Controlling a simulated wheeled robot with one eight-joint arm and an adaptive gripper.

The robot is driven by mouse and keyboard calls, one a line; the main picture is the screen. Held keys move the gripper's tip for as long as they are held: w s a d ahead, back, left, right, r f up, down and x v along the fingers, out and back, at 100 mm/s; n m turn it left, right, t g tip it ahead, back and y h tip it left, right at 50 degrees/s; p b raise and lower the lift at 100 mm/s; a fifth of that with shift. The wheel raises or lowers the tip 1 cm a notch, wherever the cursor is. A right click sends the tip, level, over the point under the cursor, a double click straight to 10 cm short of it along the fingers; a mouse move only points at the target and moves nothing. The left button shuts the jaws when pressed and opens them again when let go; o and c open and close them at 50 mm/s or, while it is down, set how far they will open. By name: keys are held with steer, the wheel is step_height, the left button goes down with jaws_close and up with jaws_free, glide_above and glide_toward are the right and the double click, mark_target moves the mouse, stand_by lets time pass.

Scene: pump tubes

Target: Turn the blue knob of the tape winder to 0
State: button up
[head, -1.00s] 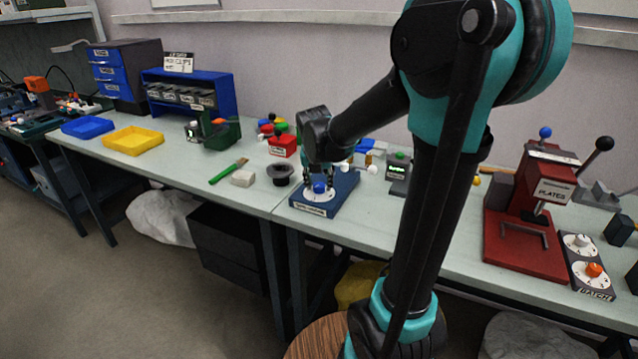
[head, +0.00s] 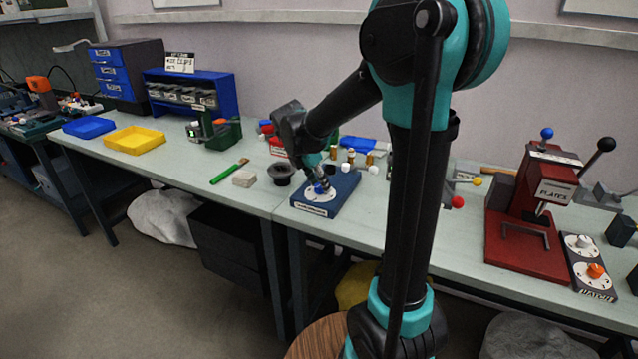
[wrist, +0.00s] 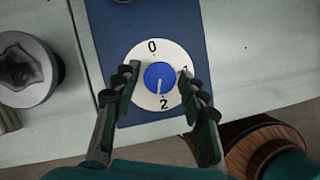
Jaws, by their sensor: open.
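The tape winder (head: 343,190) is a blue box with a white dial on top, at the front of the bench in the head view. Its blue knob (wrist: 159,76) sits in the middle of the dial (wrist: 143,98) in the wrist view. The dial shows 0 at the top, a partly hidden 1 at the right and 2 at the bottom. The white mark on the knob points down, close to 2. My gripper (wrist: 157,80) is open, with one finger on each side of the knob and gaps between. In the head view my gripper (head: 323,183) is tilted over the dial.
A dark round spool-like part (head: 281,174), a pale block (head: 244,178) and a green tool (head: 229,171) lie left of the winder. A red press (head: 530,220) stands far right.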

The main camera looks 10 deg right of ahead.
steer(key=m+g, duration=0.1)
steer(key=m, duration=0.2)
steer(key=shift+w+m+h, duration=0.15)
steer(key=shift+m+h, duration=0.15)
steer(key=shift+m, duration=0.1)
steer(key=m+g, duration=0.2)
steer(key=m, duration=0.2)
steer(key=shift+m, duration=0.4)
steer(key=shift+c, duration=0.4)
jaws_close()
steer(key=n+t, duration=0.1)
steer(key=n, duration=0.2)
steer(key=shift+n, duration=0.3)
